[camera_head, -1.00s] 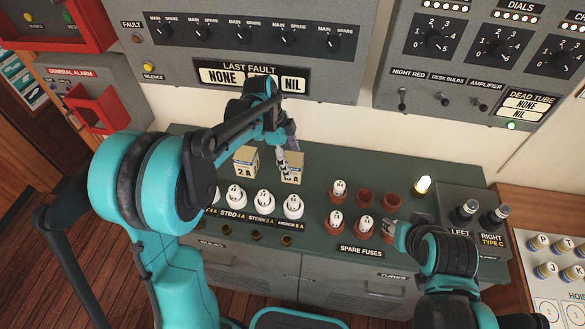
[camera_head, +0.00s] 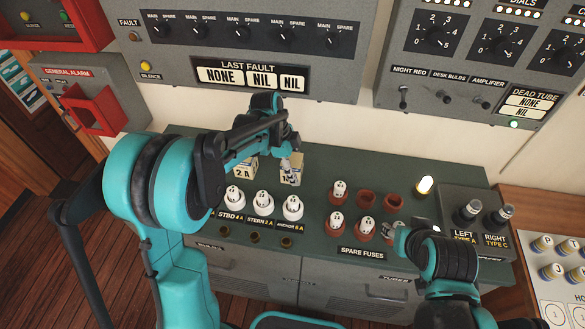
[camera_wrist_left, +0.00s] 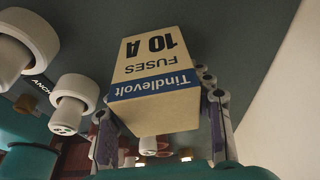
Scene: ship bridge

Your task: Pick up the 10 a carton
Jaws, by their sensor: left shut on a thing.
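The 10 A carton is a cream box with a blue band; it shows large and upside down in the left wrist view (camera_wrist_left: 155,85). In the head view the carton (camera_head: 291,176) is at the back middle of the green console top. My left gripper (camera_head: 288,164) is shut on it, one finger on each side. I cannot tell whether its base touches the console. My right gripper (camera_head: 388,230) is beside the red spare-fuse holders, and its jaw state is unclear.
A 2 A carton (camera_head: 244,171) stands to the left, partly behind my left arm. White fuses (camera_head: 292,207) stand in a row in front. Red spare-fuse holders (camera_head: 365,199) and a lit lamp (camera_head: 425,186) are to the right. The wall panel (camera_head: 250,45) rises behind.

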